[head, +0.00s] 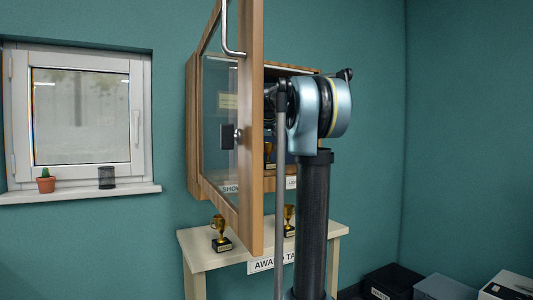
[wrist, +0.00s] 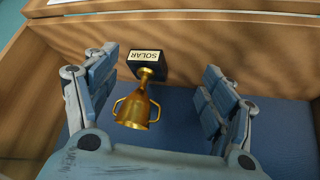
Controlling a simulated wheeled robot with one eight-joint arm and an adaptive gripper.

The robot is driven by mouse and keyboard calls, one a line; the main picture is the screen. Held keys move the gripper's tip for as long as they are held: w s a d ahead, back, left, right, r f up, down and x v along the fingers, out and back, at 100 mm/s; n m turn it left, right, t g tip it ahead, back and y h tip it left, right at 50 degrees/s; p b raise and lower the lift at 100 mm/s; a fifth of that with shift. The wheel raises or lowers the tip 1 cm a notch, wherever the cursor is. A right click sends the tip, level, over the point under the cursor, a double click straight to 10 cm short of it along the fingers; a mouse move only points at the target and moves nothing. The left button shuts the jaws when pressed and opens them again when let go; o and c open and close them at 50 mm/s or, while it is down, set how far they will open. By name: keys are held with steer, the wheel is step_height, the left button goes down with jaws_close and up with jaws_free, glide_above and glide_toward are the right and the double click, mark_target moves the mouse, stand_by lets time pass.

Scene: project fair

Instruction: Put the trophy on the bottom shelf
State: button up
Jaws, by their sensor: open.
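In the wrist view, a gold trophy (wrist: 137,110) with two handles and a dark base labelled "SOLAR" is between the fingers of my gripper (wrist: 157,68). The fingers are open, with clear gaps on both sides of it. Blue lining and a wooden edge of the cabinet lie around it. In the head view, the wooden cabinet (head: 194,125) hangs on the wall. Part of a gold trophy (head: 268,152) shows inside it, low down. My arm and the door hide most of the interior and my gripper there. I cannot tell which shelf is the bottom one.
The glass cabinet door (head: 250,120) stands open toward me, left of my arm. Below, an award table (head: 200,258) holds two gold trophies, one at left (head: 220,232) and one at right (head: 289,220). Boxes (head: 394,280) stand on the floor at right.

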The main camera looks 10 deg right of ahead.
steer(key=s, duration=0.3)
steer(key=shift+s+a, duration=0.15)
steer(key=shift+a, duration=0.1)
steer(key=s+a+f+g, duration=0.1)
steer(key=s+f+g, duration=0.1)
steer(key=s+f, duration=1.9)
steer(key=s+a+f+g+y, duration=0.1)
steer(key=s+f+g, duration=0.1)
steer(key=s+f, duration=2)
steer(key=shift+s+a+f+n, duration=0.3)
steer(key=shift+s+a, duration=0.1)
steer(key=shift+s, duration=0.1)
